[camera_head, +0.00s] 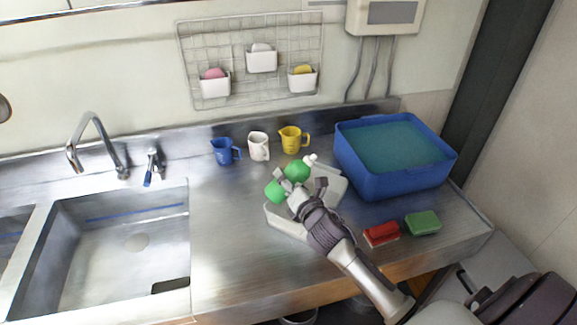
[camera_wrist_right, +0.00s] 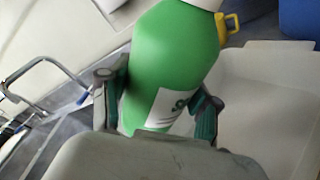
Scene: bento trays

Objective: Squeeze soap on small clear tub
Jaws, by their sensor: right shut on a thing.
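A green soap bottle (camera_head: 297,170) with a white cap is in my right gripper (camera_head: 297,186), above the steel counter. In the right wrist view the bottle (camera_wrist_right: 170,60) stands between the two fingers (camera_wrist_right: 158,105), which press on its sides; part of a white label shows. In the head view the bottle is tilted, its cap toward the upper right. A pale, whitish small tub (camera_head: 285,224) sits on the counter under the gripper, which hides much of it. In the right wrist view the tub (camera_wrist_right: 275,85) is at the right, beside the bottle. My left gripper is out of view.
A blue bin (camera_head: 400,183) of teal liquid stands right of the tub. Blue (camera_head: 222,151), white (camera_head: 258,146) and yellow (camera_head: 290,139) cups line the back. Red (camera_head: 381,233) and green (camera_head: 423,223) sponges lie at the right front. A sink (camera_head: 120,250) is left; the counter between is clear.

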